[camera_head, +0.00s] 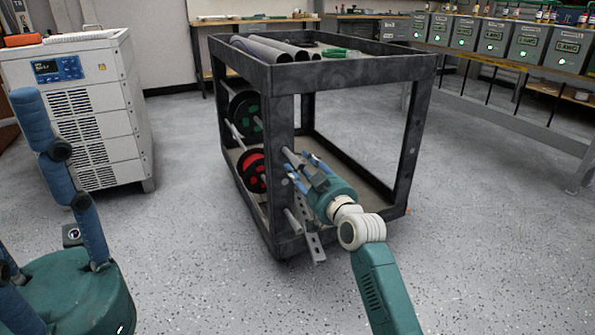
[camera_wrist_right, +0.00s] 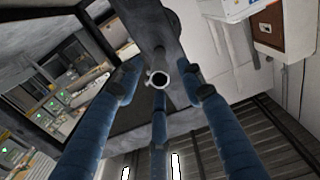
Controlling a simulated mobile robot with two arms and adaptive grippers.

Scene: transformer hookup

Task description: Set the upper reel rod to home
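The upper reel rod (camera_head: 290,157) is a grey tube that sticks out past the dark corner post of the cart (camera_head: 349,74), in line with the green reel (camera_head: 246,116). My right gripper (camera_head: 298,172) is at this rod's protruding part. In the right wrist view, the rod's round hollow end (camera_wrist_right: 158,79) sits between the spread blue fingers (camera_wrist_right: 160,95), which look apart from it. The right gripper is open. My left gripper (camera_head: 40,190) is at the lower left, away from the cart, partly cut off by the frame; its fingers look spread and empty.
A red reel (camera_head: 252,170) sits below the green one; a lower rod end (camera_head: 292,221) and a slotted metal strip (camera_head: 313,242) are below my right gripper. Grey pipes (camera_head: 265,48) lie on the cart top. A white cabinet (camera_head: 95,115) stands left. Floor right is clear.

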